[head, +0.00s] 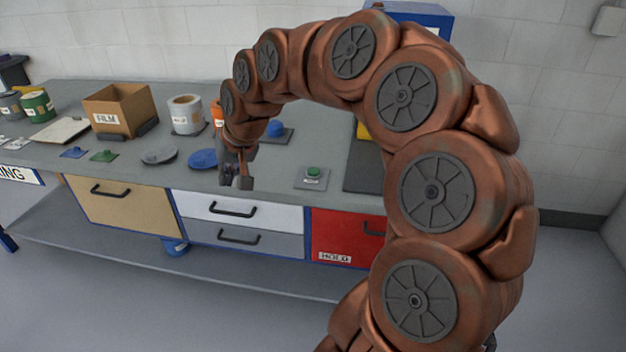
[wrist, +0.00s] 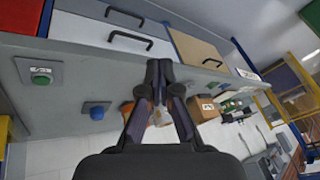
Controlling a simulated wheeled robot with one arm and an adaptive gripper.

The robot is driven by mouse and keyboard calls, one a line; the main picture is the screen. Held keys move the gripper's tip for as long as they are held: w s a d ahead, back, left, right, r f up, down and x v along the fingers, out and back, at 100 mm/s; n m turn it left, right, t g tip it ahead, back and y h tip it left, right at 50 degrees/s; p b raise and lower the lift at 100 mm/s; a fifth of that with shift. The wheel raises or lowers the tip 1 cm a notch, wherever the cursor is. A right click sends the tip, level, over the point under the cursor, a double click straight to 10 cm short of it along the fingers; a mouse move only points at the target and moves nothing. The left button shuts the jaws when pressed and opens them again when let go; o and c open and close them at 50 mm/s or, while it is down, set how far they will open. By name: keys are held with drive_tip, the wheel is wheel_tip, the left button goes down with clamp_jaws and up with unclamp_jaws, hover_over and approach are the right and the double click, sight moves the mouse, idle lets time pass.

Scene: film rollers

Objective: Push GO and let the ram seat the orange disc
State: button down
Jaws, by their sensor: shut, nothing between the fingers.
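A green button (head: 314,171) sits on a grey plate with a small unreadable label near the bench's front edge. It also shows at the left of the wrist view (wrist: 41,77). My gripper (head: 237,181) is shut and empty, left of the green button and apart from it, near the front edge of the bench. In the wrist view its fingertips (wrist: 159,72) are together. The orange disc cannot be made out; only part of an orange object (head: 217,112) shows behind my arm. The ram is not identifiable; my arm hides much of a blue housing (head: 420,13).
A blue button (head: 275,128) stands behind the green one. The grey bench (head: 285,180) carries a FILM box (head: 118,108), cans (head: 186,114), and flat blue (head: 203,159) and grey (head: 159,155) discs. A red HOLD drawer (head: 345,235) is below.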

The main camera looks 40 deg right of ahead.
drive_tip(key=w+d+f+m+t+h+b, duration=0.15)
drive_tip(key=w+d+m, duration=0.4)
drive_tip(key=d, duration=0.85)
drive_tip(key=m+t+h+b, duration=0.2)
drive_tip(key=m+h+b, duration=0.1)
hover_over(315, 171)
wheel_tip(315, 171, down, 5)
drive_tip(key=shift+s+r, duration=0.1)
drive_tip(key=shift+f, duration=0.2)
wheel_tip(315, 171, down, 7)
drive_tip(key=shift+f+b, duration=0.1)
drive_tip(key=shift+b, duration=1.05)
drive_tip(key=shift+f+b, duration=0.45)
drive_tip(key=shift+f, duration=0.25)
drive_tip(key=shift+a, duration=0.1)
drive_tip(key=shift+f+b, duration=0.4)
drive_tip(key=shift+b, duration=0.05)
